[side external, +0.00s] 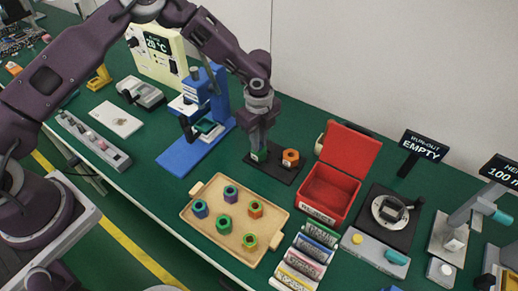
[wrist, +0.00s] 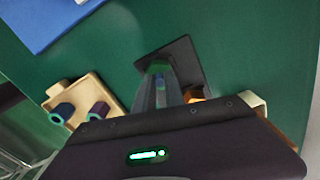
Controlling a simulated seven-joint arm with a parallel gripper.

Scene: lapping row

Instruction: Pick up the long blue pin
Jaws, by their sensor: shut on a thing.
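My gripper (side external: 258,152) points down over the black plate (side external: 278,174), at the left of an orange ringed piece (side external: 291,157). It is shut on a small piece with green on it (wrist: 158,68), mostly hidden by the fingers. I cannot tell its length or whether it is the long blue pin. In the wrist view the fingers also reach down onto the black plate (wrist: 182,55). A blue piece with a green top (side external: 200,208) stands in the wooden tray (side external: 191,222), apart from my gripper.
The tray also holds a purple piece (side external: 231,194), a green one (side external: 224,225) and orange and yellow ones. An open red box (side external: 327,195) stands right of the plate. A blue press (side external: 207,100) stands left. Labelled colored blocks (side external: 306,258) lie in front.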

